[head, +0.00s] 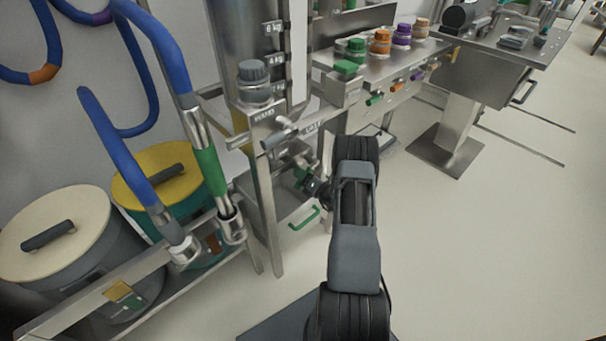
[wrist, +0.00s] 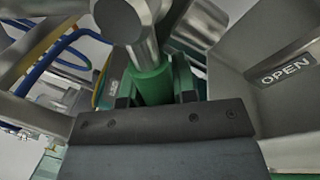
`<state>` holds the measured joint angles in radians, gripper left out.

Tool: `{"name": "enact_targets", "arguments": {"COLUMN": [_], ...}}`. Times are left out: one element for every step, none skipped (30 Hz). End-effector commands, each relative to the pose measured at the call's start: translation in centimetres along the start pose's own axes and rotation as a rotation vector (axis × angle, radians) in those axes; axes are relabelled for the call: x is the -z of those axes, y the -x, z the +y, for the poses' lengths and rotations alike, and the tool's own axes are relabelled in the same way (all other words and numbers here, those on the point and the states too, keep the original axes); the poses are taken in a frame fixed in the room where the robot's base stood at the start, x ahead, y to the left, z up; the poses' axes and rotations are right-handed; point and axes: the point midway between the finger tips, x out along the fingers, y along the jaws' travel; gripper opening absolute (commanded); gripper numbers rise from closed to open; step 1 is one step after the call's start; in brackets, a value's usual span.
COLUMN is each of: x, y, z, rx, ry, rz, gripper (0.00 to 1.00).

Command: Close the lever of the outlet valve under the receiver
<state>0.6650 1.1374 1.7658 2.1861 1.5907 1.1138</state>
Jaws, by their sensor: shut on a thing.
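The steel receiver (head: 232,45), a tall cylinder with kg marks on the strip beside it, stands at the upper middle of the head view. Under it my gripper (head: 303,174) reaches in from the right, among steel pipes and frame parts. In the wrist view my gripper (wrist: 154,92) is shut on a green cylindrical grip (wrist: 153,86), apparently the valve lever's handle, with a dark finger on each side. A plate reading OPEN (wrist: 286,70) is to the right. The valve body cannot be made out clearly.
A steel frame post (head: 266,215) stands left of my gripper, and a green bar handle (head: 304,219) is below it. Lidded drums (head: 55,235) and blue hoses (head: 125,165) fill the left. A bench with coloured-cap jars (head: 380,45) is behind. Open floor lies right.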

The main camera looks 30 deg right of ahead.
Motion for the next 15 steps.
{"name": "enact_targets", "arguments": {"x": [-0.01,-0.01,-0.01,-0.01,-0.01,0.00,0.00,0.00,0.00,0.01,0.01,0.01,0.02,0.02,0.02], "y": [0.06,0.06,0.06,0.06,0.06,0.06,0.06,0.06,0.06,0.05,0.05,0.04,0.03,0.03,0.02], "z": [-0.03,-0.03,-0.03,-0.03,-0.03,-0.03,-0.03,-0.03,-0.03,-0.03,-0.02,-0.02,-0.02,-0.01,-0.01], "rx": [0.001,0.001,0.001,0.001,0.001,0.001,0.001,0.001,0.001,0.001,0.001,0.000,0.000,0.000,0.000], "ry": [-0.001,-0.001,-0.001,-0.001,-0.001,0.000,0.000,0.000,0.000,0.000,0.000,0.000,0.001,0.001,0.001], "rz": [-0.002,-0.002,-0.002,-0.002,-0.002,-0.001,-0.001,-0.001,-0.001,-0.001,-0.001,-0.001,-0.001,0.000,0.000], "gripper": [0.00,0.00,0.00,0.00,0.00,0.00,0.29,0.32,0.36,0.39,0.41,0.45,0.48,0.51,0.52]}}
